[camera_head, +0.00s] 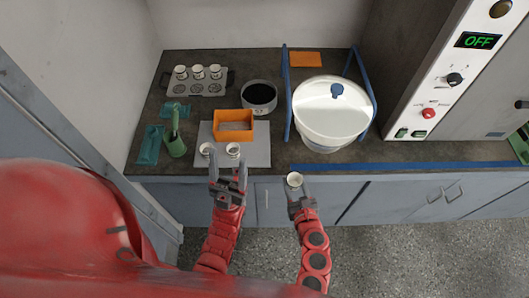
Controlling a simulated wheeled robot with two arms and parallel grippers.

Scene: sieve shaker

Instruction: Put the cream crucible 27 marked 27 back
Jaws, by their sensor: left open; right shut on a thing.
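My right gripper (296,191) is shut on a small cream crucible (294,179), held in front of the counter's front edge. Its marking is too small to read. My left gripper (228,168) is open in front of the grey board, its fingers pointing towards two more crucibles (207,148) (233,150) at that board's front edge. It looks empty. A grey rack (172,92) at the back left holds three crucibles (198,72) in its back row. The front row shows round places without crucibles. No number on any crucible is legible.
An orange tray (234,138) sits on the grey board (260,157). Behind it is a dark bowl (259,92). A white lidded bucket (330,128) stands between blue rails. A green holder (176,147) is at left. A control panel reading OFF (478,41) is at right.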

